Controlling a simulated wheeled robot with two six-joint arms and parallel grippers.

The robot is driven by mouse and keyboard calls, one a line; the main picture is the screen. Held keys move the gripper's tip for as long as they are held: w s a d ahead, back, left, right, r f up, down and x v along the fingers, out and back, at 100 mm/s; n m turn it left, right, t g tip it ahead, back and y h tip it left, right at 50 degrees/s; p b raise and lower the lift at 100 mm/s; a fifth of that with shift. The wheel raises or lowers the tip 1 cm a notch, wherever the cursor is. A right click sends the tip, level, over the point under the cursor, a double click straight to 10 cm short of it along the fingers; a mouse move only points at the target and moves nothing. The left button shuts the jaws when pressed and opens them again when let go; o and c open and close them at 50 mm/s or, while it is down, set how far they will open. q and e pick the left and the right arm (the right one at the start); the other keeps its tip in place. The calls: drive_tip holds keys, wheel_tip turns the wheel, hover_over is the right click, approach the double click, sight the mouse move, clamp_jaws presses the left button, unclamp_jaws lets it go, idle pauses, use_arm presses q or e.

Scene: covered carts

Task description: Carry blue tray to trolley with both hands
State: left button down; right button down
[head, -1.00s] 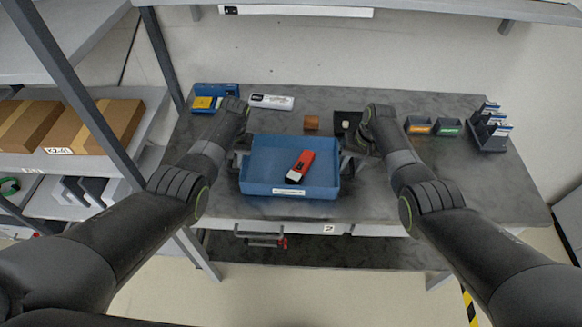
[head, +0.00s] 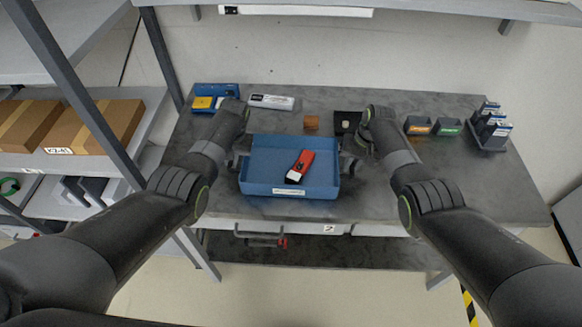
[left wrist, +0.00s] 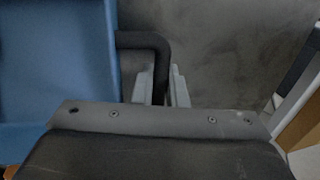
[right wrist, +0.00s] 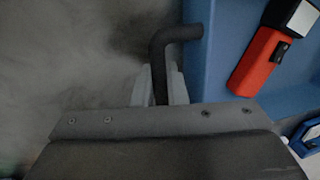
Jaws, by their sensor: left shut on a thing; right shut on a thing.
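The blue tray (head: 258,172) is near the front edge of the grey table, apparently resting on it. A red and white device with a dark switch (head: 300,166) lies inside it. My left gripper (head: 237,161) is at the tray's left end, shut on a dark bent handle (left wrist: 150,42), as the left wrist view shows at its fingers (left wrist: 160,90). My right gripper (head: 347,163) is at the right end, shut on the other handle (right wrist: 172,38), seen between its fingers (right wrist: 162,86) in the right wrist view. I cannot make out a trolley.
Behind the tray on the table (head: 400,180) are a blue box (head: 228,90), a white box (head: 271,102), a brown block (head: 311,122) and a black case (head: 346,122). Small bins (head: 432,126) and a dark rack (head: 490,130) stand right. Shelving with cartons (head: 90,125) is left.

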use_arm(q)
drive_tip(key=shift+r, duration=0.2)
use_arm(e)
drive_tip(key=shift+r, duration=0.2)
